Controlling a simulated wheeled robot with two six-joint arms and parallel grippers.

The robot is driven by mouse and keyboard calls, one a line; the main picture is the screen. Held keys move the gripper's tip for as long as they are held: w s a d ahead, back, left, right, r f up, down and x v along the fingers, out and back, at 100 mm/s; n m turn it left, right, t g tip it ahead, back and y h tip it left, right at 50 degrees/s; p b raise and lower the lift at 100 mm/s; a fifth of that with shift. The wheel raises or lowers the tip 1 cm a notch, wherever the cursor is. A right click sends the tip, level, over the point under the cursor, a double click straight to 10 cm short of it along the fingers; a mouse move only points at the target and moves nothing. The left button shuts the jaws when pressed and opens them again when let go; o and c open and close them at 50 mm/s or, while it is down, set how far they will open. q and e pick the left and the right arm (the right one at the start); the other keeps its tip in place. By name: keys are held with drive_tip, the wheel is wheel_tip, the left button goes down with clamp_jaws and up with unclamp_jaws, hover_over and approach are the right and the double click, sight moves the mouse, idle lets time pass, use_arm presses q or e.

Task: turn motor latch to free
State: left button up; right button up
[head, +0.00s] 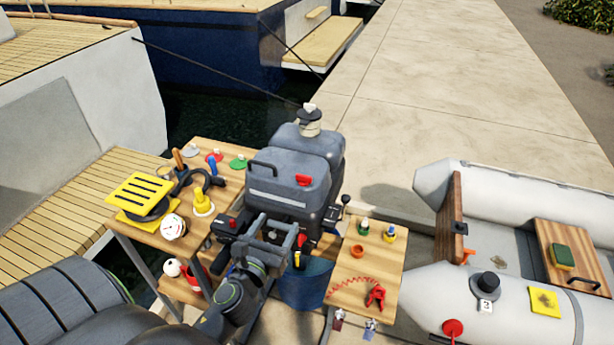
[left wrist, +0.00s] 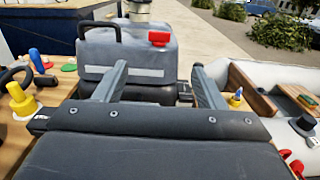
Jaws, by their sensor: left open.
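The grey outboard motor (head: 290,165) stands upright in the middle of the head view, with a black carry handle on its cowl. A small red latch (head: 303,180) sits on the cowl's near face; it also shows in the left wrist view (left wrist: 159,38), at the upper middle. My left gripper (head: 275,227) is in front of the motor, below the latch. Its two fingers are spread apart with nothing between them, and they point toward the cowl (left wrist: 125,55). The fingers look apart from the latch. My right gripper is in neither view.
A wooden side table (head: 150,225) at left holds a yellow slotted block, a gauge and several knobs. A smaller wooden table (head: 345,270) at right holds small bottles and a red coiled cord. A grey inflatable boat (head: 440,285) lies at the right.

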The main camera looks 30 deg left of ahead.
sight(303, 178)
use_arm(q)
drive_tip(key=x, duration=1.6)
drive_tip(key=shift+w+a+f+p, duration=0.1)
drive_tip(key=shift+w+a+p, duration=0.15)
drive_tip(key=shift+p, duration=0.15)
drive_tip(key=c, duration=1)
